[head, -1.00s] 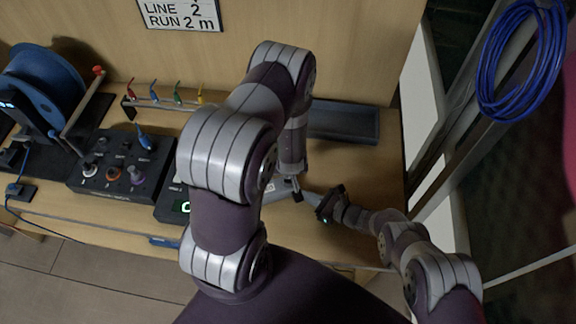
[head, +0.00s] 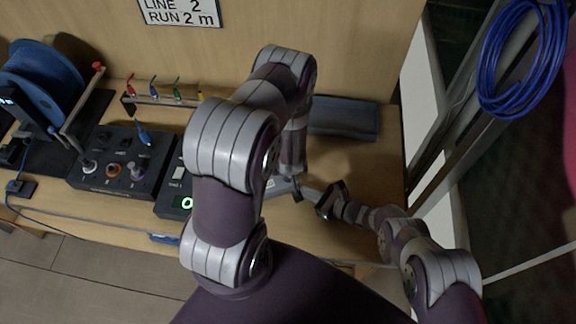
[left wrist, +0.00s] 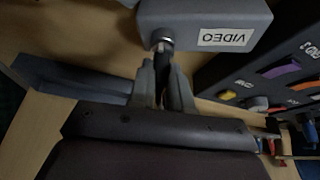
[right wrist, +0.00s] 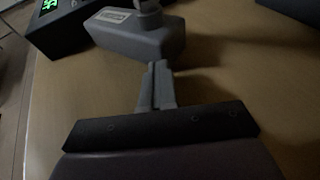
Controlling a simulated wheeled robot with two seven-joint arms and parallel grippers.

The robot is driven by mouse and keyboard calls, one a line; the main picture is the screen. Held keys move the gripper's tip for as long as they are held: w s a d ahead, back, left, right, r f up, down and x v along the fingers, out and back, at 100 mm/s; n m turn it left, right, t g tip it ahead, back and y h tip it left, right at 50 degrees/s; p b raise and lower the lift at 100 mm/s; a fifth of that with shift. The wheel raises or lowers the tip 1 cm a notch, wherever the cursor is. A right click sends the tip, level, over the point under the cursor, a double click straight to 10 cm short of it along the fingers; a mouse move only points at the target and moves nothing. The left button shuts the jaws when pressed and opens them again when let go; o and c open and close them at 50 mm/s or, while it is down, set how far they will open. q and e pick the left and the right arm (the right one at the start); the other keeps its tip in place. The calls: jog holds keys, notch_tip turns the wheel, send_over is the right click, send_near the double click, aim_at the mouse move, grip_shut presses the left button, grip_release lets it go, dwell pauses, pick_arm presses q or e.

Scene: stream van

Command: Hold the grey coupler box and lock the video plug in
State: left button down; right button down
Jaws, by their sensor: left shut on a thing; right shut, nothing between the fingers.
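The grey coupler box (left wrist: 262,18) bears a white VIDEO label in the left wrist view. It shows partly behind my left arm in the head view (head: 280,187). My left gripper (left wrist: 162,75) is shut on the dark video plug (left wrist: 162,60). The plug's metal collar meets the labelled face of the box; I cannot tell whether it is locked. My right gripper (right wrist: 160,68) is shut and empty. Its tips are close to the side of the box (right wrist: 125,35) in the right wrist view; contact is unclear. It also shows in the head view (head: 320,210).
A control panel (head: 113,174) with knobs and a device with a green display (head: 178,203) stand left of the box. A blue cable reel (head: 45,85) is farther left. A grey tray (head: 343,118) lies at the back right. Bare tabletop (head: 375,165) shows at right.

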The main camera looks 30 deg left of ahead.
pick_arm(q)
jog(key=shift+f, duration=0.25)
jog(key=n+g, duration=0.1)
jog(key=n, duration=0.2)
jog(key=shift+y, duration=0.4)
jog(key=shift+w+n, duration=0.1)
jog(key=shift+n, duration=0.7)
jog(key=shift+w+n+g+y, duration=0.1)
jog(key=shift+n+g+y, duration=0.15)
jog(key=shift+n+g, duration=0.65)
jog(key=shift+n+g+y, duration=0.25)
jog(key=shift+n+g, duration=0.05)
jog(key=shift+n, duration=1.2)
jog(key=c, duration=1)
grip_release()
